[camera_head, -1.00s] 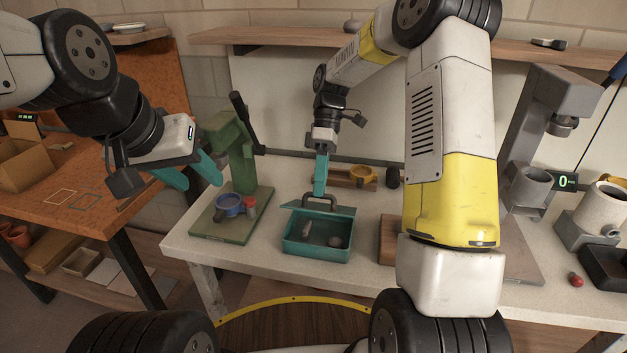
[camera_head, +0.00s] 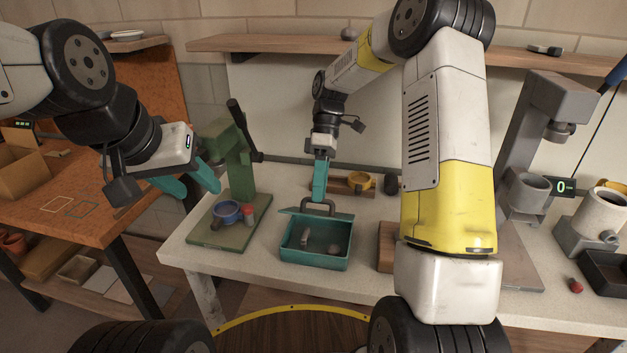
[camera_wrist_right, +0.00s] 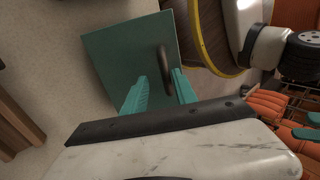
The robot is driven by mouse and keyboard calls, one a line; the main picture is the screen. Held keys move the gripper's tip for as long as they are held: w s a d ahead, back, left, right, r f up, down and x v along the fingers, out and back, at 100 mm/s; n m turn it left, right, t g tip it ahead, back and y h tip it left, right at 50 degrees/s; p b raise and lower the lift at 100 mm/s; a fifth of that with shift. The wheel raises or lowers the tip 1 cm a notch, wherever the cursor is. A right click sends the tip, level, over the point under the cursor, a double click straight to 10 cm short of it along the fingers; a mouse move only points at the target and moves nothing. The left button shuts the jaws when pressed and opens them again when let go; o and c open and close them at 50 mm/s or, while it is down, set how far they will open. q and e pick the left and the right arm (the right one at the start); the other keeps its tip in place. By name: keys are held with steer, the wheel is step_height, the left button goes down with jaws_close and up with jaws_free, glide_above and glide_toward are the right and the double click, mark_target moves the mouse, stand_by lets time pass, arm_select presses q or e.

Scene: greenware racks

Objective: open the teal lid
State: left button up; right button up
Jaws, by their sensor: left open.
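The teal box (camera_head: 315,262) stands on the light worktop, its inside visible with small items in it. Its teal lid (camera_head: 291,211) is raised along the far side, tilted, with a dark loop handle (camera_head: 318,202) on it. My right gripper (camera_head: 319,198) reaches down at the handle from behind. In the right wrist view, the lid (camera_wrist_right: 115,50) lies beyond the right gripper (camera_wrist_right: 162,76), and the handle (camera_wrist_right: 164,60) is between its spread fingers, with gaps visible beside it. My left gripper (camera_head: 195,183) is open and empty, left of the green press.
A grey press (camera_head: 545,120) and a beige mug (camera_head: 602,208) stand further right.

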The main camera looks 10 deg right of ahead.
mark_target(319, 212)
steer(key=shift+r, duration=0.55)
steer(key=s+a+r, duration=0.1)
steer(key=s+r, duration=0.1)
steer(key=s, duration=0.6)
steer(key=s+a+r, duration=0.1)
steer(key=s, duration=0.6)
steer(key=shift+s+a+r, duration=0.25)
steer(key=shift+s+r, duration=0.15)
steer(key=shift+w, duration=0.1)
